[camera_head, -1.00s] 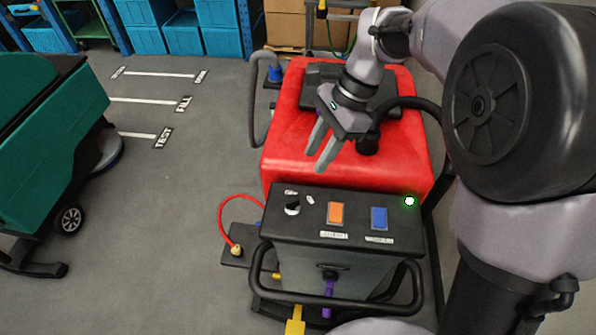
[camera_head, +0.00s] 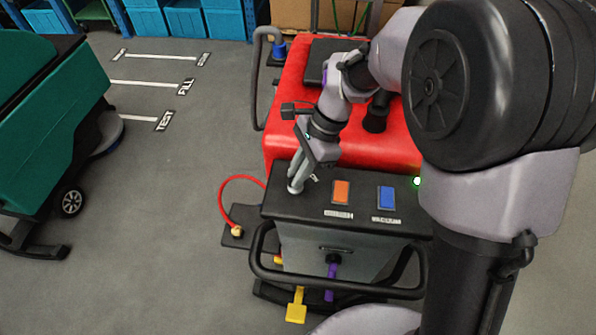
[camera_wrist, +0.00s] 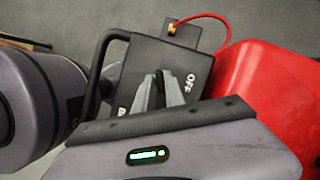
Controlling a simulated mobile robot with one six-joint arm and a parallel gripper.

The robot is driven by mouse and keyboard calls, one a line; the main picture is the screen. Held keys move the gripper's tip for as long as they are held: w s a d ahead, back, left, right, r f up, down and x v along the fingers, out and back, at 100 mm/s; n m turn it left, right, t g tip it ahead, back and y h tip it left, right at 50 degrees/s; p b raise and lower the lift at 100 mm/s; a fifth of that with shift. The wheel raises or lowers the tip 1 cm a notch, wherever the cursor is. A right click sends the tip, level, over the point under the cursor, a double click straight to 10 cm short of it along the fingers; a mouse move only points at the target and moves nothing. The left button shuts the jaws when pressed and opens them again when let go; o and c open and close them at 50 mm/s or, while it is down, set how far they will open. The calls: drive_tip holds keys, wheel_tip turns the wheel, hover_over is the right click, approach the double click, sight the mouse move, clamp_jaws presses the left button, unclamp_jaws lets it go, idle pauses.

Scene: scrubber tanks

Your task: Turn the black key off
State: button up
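The black key sits on the left part of the scrubber's dark control panel (camera_head: 362,222). It is hidden now by my gripper's fingers. My gripper (camera_head: 295,186) points down onto that spot, with its fingertips at or just above the panel. In the wrist view my gripper (camera_wrist: 158,76) has its two fingers reaching over the panel (camera_wrist: 143,58), with a narrow dark gap between them. I cannot tell whether they touch the key. A white OFF label (camera_wrist: 190,84) shows just right of the fingers.
An orange switch (camera_head: 341,192) and a blue switch (camera_head: 387,197) are right of my gripper on the panel. The red tank (camera_head: 290,120) rises behind it. A black handle bar (camera_head: 340,289) runs in front. A red hose (camera_head: 226,190) loops at the left.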

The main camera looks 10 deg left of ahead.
clamp_jaws()
drive_tip(key=shift+r+n+p, duration=0.15)
drive_tip(key=shift+n+p, duration=0.15)
drive_tip(key=shift+p, duration=0.1)
drive_tip(key=n+p, duration=0.2)
drive_tip(key=n+g+h+p, duration=0.1)
drive_tip(key=n+p, duration=0.1)
drive_tip(key=p, duration=0.1)
drive_tip(key=shift+w+a+r+n+g, duration=0.1)
drive_tip(key=shift+w+n+g, duration=0.05)
drive_tip(key=shift+n+g, duration=0.15)
drive_tip(key=n+h+p, duration=0.2)
drive_tip(key=n+p, duration=0.1)
drive_tip(key=n, duration=0.1)
drive_tip(key=shift+a, duration=0.1)
drive_tip(key=shift+n+g+h+p, duration=0.3)
drive_tip(key=shift+n+h+p, duration=0.2)
drive_tip(key=shift+n+p, duration=0.65)
drive_tip(key=shift+f+n, duration=0.2)
drive_tip(key=shift+n, duration=0.15)
drive_tip(key=o, duration=0.6)
unclamp_jaws()
drive_tip(key=shift+c, duration=0.2)
